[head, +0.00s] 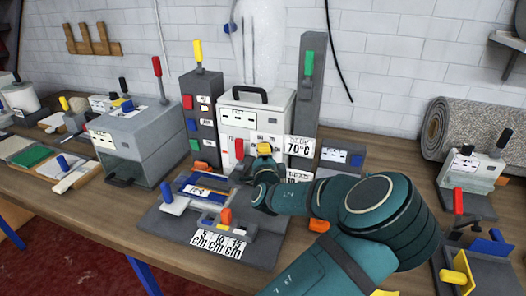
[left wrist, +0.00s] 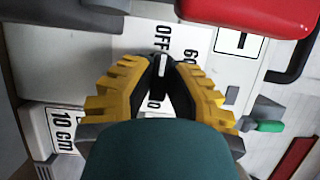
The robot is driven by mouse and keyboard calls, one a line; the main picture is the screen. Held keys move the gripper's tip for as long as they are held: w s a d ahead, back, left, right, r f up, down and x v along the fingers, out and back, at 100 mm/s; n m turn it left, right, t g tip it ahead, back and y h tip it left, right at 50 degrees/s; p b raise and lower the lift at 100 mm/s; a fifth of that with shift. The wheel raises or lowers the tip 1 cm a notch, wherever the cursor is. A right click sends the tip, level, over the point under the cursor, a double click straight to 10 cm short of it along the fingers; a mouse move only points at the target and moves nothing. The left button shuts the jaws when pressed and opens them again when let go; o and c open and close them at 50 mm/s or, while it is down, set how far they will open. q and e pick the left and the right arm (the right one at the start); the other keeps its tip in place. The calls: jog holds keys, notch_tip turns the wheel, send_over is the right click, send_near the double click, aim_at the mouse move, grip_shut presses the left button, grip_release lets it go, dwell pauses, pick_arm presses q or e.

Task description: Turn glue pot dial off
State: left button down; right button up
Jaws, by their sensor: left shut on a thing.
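The glue pot looks to be the white box (head: 238,118) with a black top handle, standing at the middle back of the bench. My left gripper (head: 264,154) is at its lower front in the head view and covers the dial there. In the left wrist view, the yellow-padded fingers of my left gripper (left wrist: 161,88) are closed around the small dark dial (left wrist: 161,75). A white mark on the dial lies close to the OFF label (left wrist: 162,40). A 60 label (left wrist: 190,55) is beside it. My right gripper is in neither view.
A grey fixture (head: 262,252) with cm labels lies in front of the pot. A grey post with a green lever (head: 309,62) and a dark post with a yellow lever (head: 198,50) flank it. A rolled rug (head: 470,130) is at right. Free room around the gripper is small.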

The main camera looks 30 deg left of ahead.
pick_arm(q)
jog(key=shift+r, duration=0.1)
dwell(0.4)
jog(key=c, duration=0.9)
grip_release()
jog(key=shift+c, duration=0.2)
jog(key=v, duration=1.2)
